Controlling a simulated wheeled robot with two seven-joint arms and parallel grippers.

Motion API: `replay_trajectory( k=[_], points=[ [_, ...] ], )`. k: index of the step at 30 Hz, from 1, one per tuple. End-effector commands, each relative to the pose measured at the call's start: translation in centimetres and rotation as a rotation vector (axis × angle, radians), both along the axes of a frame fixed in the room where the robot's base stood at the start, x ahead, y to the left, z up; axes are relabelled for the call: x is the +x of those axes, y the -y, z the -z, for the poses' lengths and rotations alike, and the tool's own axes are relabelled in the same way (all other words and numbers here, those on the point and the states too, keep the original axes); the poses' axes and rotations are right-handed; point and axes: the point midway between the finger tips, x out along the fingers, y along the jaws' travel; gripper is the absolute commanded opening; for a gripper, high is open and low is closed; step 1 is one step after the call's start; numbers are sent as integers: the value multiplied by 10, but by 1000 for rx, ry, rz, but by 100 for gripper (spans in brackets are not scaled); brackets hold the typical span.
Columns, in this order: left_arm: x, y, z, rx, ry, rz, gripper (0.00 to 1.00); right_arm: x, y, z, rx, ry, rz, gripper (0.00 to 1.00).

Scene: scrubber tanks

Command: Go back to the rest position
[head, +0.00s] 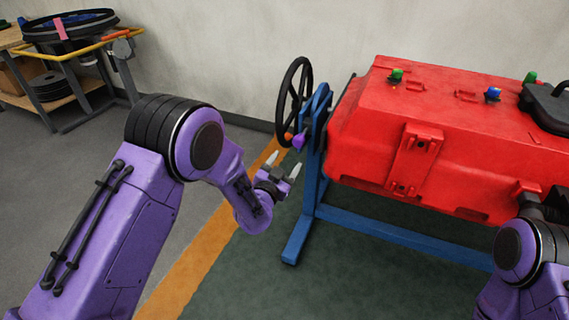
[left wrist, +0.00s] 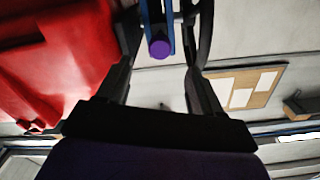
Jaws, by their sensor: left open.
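My left gripper (head: 283,165) is open and empty. It is in front of the blue stand, below and left of the black handwheel (head: 294,100). In the left wrist view a purple round knob (left wrist: 160,48) shows between the spread fingers, beyond them and apart from them as far as I can tell. The same purple knob (head: 299,142) sits by the top of the blue stand (head: 313,150) in the head view. My right arm (head: 525,255) shows at the lower right, beside the red tank; its gripper does not show.
The red tank (head: 455,110) fills the right side on its blue frame, whose foot reaches toward me. A yellow-railed cart and bench (head: 75,50) stand at the far left. The grey floor (head: 60,185) at left is clear. A pinboard (left wrist: 247,88) hangs on the wall.

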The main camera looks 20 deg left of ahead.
Motion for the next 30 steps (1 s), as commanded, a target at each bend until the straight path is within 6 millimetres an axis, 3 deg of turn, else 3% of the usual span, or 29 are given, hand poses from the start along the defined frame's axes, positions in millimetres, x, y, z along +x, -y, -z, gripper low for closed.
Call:
replay_trajectory(
  k=[11,14,17,21,24,30],
  points=[
    [0,0,0,-7,-1,1,66,0,0,0,0,0,0,43],
    [-4,-2,10,-108,-51,-12,66,0,0,0,0,0,0,43],
    [-46,-27,63,-285,-246,-123,66,0,0,0,0,0,0,43],
    [-136,-65,149,-451,-525,-338,66,0,0,0,0,0,0,43],
    [-206,-85,192,-521,-689,-491,66,0,0,0,0,0,0,43],
    [-327,-111,236,-551,-923,-730,66,0,0,0,0,0,0,43]
  ],
)
